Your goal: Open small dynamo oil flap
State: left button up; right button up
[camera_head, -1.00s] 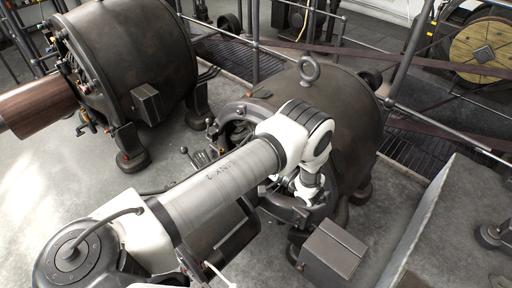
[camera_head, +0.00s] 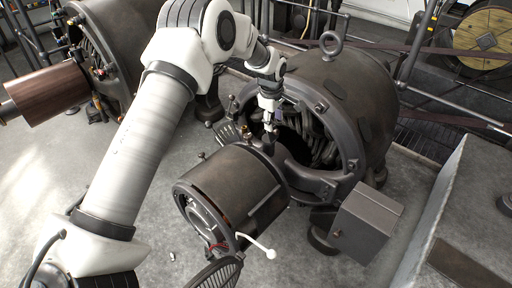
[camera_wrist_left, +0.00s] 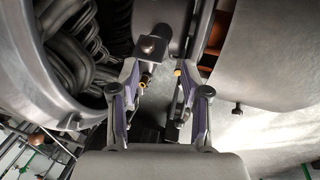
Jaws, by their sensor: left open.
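The small dynamo (camera_head: 235,185) is a dark cylinder in front of a larger dark dynamo housing (camera_head: 345,95) with a lifting ring on top. My left gripper (camera_head: 268,128) is over the bearing area between the two. In the left wrist view my left gripper (camera_wrist_left: 160,72) is open, its two fingers apart with nothing held. A small dark block with a round mark (camera_wrist_left: 153,46) sits just beyond the left fingertip, possibly the oil flap; I cannot tell whether it touches the finger. In the head view the gripper hides most of that spot. My right gripper is not in view.
Coils (camera_wrist_left: 75,45) show inside the housing's open ring at the left of the wrist view. A grey box (camera_head: 365,222) stands right of the small dynamo. A thin white-knobbed lever (camera_head: 257,245) sticks out in front. Another dynamo stands at the upper left.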

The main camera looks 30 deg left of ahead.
aim_at(278, 131)
pick_arm(q)
jog(key=shift+n+t, duration=0.3)
jog(key=shift+t, duration=0.1)
jog(key=x, duration=0.3)
jog(key=w+b+x, duration=0.1)
jog(key=x, duration=0.3)
jog(key=shift+w+b, duration=0.2)
jog(key=shift+b, duration=0.1)
jog(key=shift+r, duration=0.1)
jog(key=shift+c, duration=0.4)
grip_shut()
